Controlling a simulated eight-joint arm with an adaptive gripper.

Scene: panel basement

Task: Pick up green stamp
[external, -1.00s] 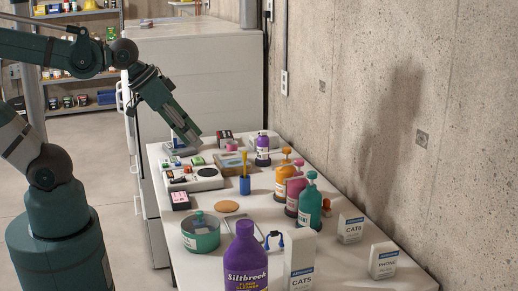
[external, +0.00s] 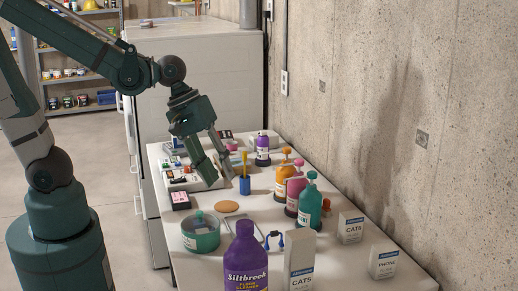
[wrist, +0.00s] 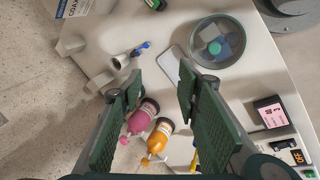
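I cannot pick out the green stamp for certain. Small coloured pieces sit on a white tray (external: 192,184) at the left of the table, partly hidden behind my gripper. A clear-topped round teal tin (external: 205,243) stands nearer the camera. In the wrist view the tin (wrist: 238,65) shows green and blue pieces inside, too unclear to name. My gripper (external: 217,176) points down above the table, between the tray and a blue cup (external: 245,186) with a yellow-handled tool. In the wrist view my gripper (wrist: 160,88) has its fingers wide apart, with nothing between them.
A pink-and-black box (external: 180,200) lies beside the tray; it also shows in the wrist view (wrist: 271,113). Orange (external: 283,183), pink (external: 294,197) and teal (external: 309,208) pump bottles stand along the wall side. A purple bottle (external: 246,262) and white boxes (external: 300,262) stand at the front.

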